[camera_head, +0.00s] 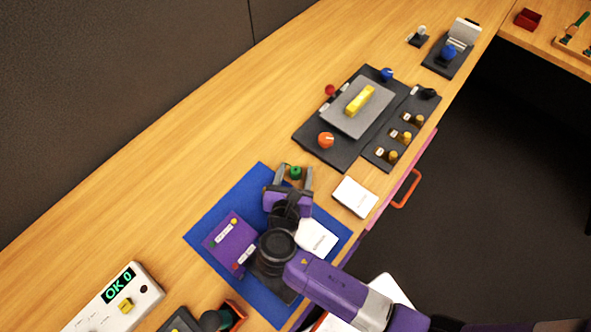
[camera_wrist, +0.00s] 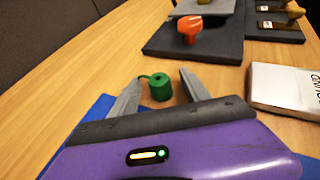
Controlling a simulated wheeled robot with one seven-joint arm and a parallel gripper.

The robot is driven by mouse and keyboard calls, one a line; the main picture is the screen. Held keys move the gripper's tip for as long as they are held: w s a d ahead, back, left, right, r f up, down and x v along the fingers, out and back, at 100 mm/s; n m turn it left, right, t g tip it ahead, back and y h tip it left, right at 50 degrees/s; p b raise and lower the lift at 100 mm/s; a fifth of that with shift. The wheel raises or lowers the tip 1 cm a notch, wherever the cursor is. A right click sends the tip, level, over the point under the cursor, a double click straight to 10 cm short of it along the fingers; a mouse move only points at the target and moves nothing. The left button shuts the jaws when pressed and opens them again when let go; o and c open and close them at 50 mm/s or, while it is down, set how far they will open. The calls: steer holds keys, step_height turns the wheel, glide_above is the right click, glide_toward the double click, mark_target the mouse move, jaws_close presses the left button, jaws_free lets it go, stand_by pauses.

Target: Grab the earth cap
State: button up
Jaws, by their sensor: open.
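The earth cap is most likely the small green cap (camera_head: 296,172), which sits near the far edge of the blue mat (camera_head: 262,175). In the wrist view the green cap (camera_wrist: 160,88) is a short cylinder with a small tab reaching to its left. My gripper (camera_head: 294,170) is open, with its two grey fingers on either side of the cap. In the wrist view my gripper (camera_wrist: 155,80) has the cap between its fingertips, with a gap on each side. Nothing is held.
A panel with an orange knob (camera_head: 326,140) and a yellow bar (camera_head: 359,99) lies beyond the gripper. A white box (camera_head: 354,197) stands to the right. A purple panel (camera_head: 230,243) lies on the mat at left. Bare wood (camera_head: 200,165) is free to the left.

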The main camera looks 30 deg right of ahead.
jaws_close()
steer(key=shift+r, duration=0.15)
